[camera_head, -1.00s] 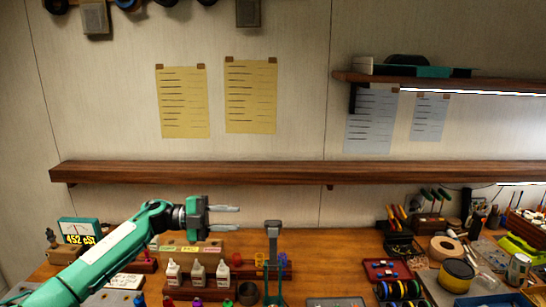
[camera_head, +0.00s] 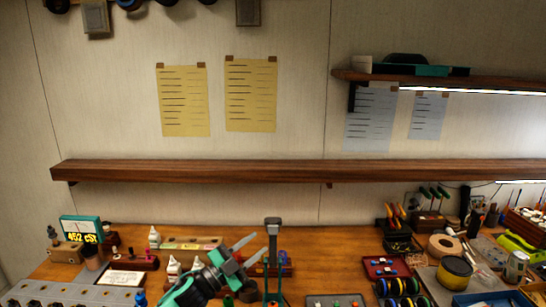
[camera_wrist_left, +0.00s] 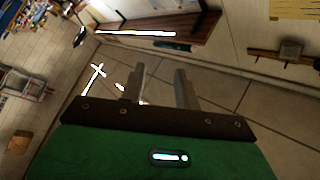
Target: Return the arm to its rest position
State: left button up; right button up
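My left gripper (camera_head: 256,250) is at the bottom middle of the head view, above the workbench (camera_head: 345,262). Its two fingers point up and to the right with a gap between them. The left wrist view also shows the two fingers (camera_wrist_left: 161,90) apart with nothing between them; beyond them are the wall and a shelf. The arm behind the gripper is mostly below the frame edge. My right gripper does not show in either view.
Small white bottles (camera_head: 174,267) stand left of the gripper, and a grey upright stand (camera_head: 273,240) is close by it. A long wooden shelf (camera_head: 300,172) crosses the wall above.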

pick_arm(q)
jog(key=s+a+f+n+y, duration=0.5)
jog(key=s+f+n+y, duration=0.3)
jog(key=f, duration=0.1)
jog(key=s+a+f+n+y, duration=0.6)
jog(key=s+f+n+y, duration=0.1)
jog(key=s+f+n, duration=0.15)
jog(key=s+a+f+n+g+y, duration=0.1)
jog(key=s+a+f+g, duration=0.15)
jog(key=s, duration=0.65)
jog(key=s+a+f+g, duration=0.2)
jog(key=s+g, duration=0.2)
jog(key=s, duration=0.4)
jog(key=s+a+f+n+g+y, duration=0.1)
jog(key=s+a+f+g, duration=0.15)
jog(key=s, duration=0.65)
notch_tip(320, 180, down, 36)
jog(key=g+b, duration=0.2)
jog(key=b, duration=0.3)
jog(key=s+a+f+b, duration=0.1)
jog(key=s+f+b, duration=0.1)
jog(key=s+f, duration=0.7)
jog(key=s+a+f+g+b, duration=0.1)
jog(key=s+a+f+b, duration=0.1)
jog(key=s+f, duration=0.8)
notch_tip(320, 180, down, 5)
jog(key=shift+s+f+m+b, duration=0.15)
jog(key=shift+s+m+b, duration=0.15)
jog(key=shift+b, duration=0.2)
